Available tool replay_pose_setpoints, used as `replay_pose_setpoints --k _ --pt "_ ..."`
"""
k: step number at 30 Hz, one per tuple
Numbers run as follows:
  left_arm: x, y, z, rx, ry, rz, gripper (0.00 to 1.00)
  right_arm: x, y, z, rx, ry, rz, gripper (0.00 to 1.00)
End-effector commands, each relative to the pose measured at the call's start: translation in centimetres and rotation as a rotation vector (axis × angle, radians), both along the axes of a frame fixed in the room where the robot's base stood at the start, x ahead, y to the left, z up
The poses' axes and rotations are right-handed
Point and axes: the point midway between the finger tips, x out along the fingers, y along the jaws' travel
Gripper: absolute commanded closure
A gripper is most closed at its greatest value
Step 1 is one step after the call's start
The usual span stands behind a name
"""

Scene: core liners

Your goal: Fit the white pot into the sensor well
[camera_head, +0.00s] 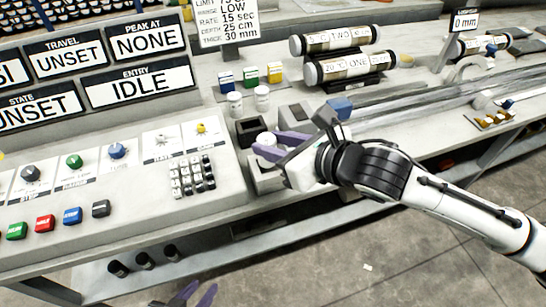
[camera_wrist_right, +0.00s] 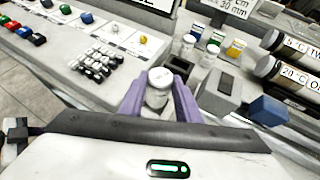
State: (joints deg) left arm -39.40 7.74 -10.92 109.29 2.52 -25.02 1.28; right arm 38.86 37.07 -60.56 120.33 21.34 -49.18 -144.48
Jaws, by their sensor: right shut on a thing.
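The white pot (camera_head: 266,139) is between the purple fingers of my right gripper (camera_head: 268,146), which is shut on it. In the right wrist view the pot (camera_wrist_right: 160,88) stands upright between the fingertips, its pale lid facing up. A grey block with a dark recess (camera_head: 249,127) is just behind the pot, and another grey block (camera_head: 264,180) is below it in the head view. I cannot tell which is the sensor well, or whether the pot touches either. My left gripper (camera_head: 194,296) is at the bottom edge, empty, its purple fingers apart.
Two more white pots (camera_head: 234,104) (camera_head: 262,98) stand behind the blocks. A keypad (camera_head: 192,176) and control panel lie to the left. Core cylinders (camera_head: 345,66) and a blue block (camera_head: 339,108) are to the right. The bench's front edge is close.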

Motion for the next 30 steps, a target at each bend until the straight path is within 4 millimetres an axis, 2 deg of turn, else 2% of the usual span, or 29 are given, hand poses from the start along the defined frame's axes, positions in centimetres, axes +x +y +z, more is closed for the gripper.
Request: replay_pose_setpoints --k 9,20,21,24,30 --pt "0.1 0.0 -0.2 -0.001 -0.004 0.0 0.69 0.0 0.0 -3.7 0.001 0.002 -0.002 0.94" --pt "0.1 0.0 -0.2 -0.001 -0.005 0.0 0.69 0.0 0.0 -4.0 0.001 -0.002 -0.001 0.94" --pt "0.1 0.0 -0.3 -0.001 -0.005 0.0 0.69 0.0 0.0 -4.1 0.0 -0.001 -0.001 0.68" --pt "0.1 0.0 -0.2 -0.001 -0.004 0.0 0.69 0.0 0.0 -4.1 0.0 0.0 -0.001 0.51" --pt "0.1 0.0 -0.2 -0.001 -0.004 0.0 0.69 0.0 0.0 -4.1 0.0 0.0 -0.001 0.51"
